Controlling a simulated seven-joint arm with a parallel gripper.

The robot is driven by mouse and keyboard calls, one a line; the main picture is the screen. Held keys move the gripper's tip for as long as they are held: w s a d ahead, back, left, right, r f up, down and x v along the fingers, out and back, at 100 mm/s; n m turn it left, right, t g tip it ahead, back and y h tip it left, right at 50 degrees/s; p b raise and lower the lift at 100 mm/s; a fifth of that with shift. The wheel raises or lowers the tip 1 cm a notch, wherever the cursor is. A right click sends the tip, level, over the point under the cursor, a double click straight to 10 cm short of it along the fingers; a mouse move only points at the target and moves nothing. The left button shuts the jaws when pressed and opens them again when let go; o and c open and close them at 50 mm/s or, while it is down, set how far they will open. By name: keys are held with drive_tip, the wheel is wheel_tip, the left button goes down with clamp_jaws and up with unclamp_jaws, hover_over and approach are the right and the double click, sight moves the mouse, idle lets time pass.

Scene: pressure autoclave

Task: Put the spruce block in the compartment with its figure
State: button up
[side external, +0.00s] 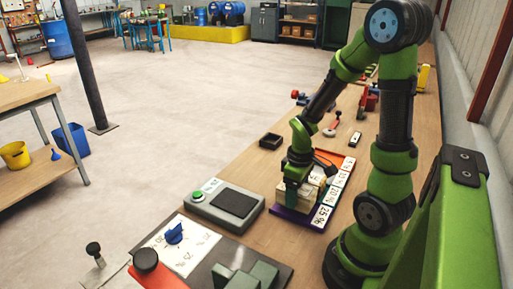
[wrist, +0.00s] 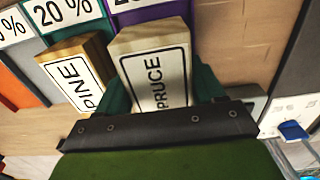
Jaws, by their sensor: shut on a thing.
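The spruce block (wrist: 157,75) is pale wood with a white label reading SPRUCE. My gripper (wrist: 163,92) is shut on it, with a teal finger at each side. The block overlaps the purple compartment (wrist: 150,14); I cannot tell whether it rests inside or is held above it. The pine block (wrist: 72,74) sits just left, in line with the green compartment (wrist: 82,31) marked 20 %. In the side view my gripper (side external: 297,190) is low over the near, purple end of the tray (side external: 290,217), whose nearest figure reads 25 % (side external: 322,215).
A grey device with a green button (side external: 198,196) and dark plate stands left of the tray. Nearer is a white dial panel with a blue knob (side external: 174,233). A small dark open box (side external: 270,141) lies beyond. Bare bench lies right of the purple compartment in the wrist view.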

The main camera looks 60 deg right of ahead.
drive_tip(key=shift+f, duration=1.1)
drive_tip(key=o, duration=1.3)
drive_tip(key=shift+f, duration=0.15)
drive_tip(key=shift+c, duration=0.2)
wheel_tip(320, 180, up, 12)
drive_tip(key=w+a+r+m+t+y, duration=0.2)
drive_tip(key=a+r+m+t, duration=0.2)
drive_tip(key=a+r+t, duration=0.3)
drive_tip(key=a+r, duration=0.4)
drive_tip(key=a, duration=0.4)
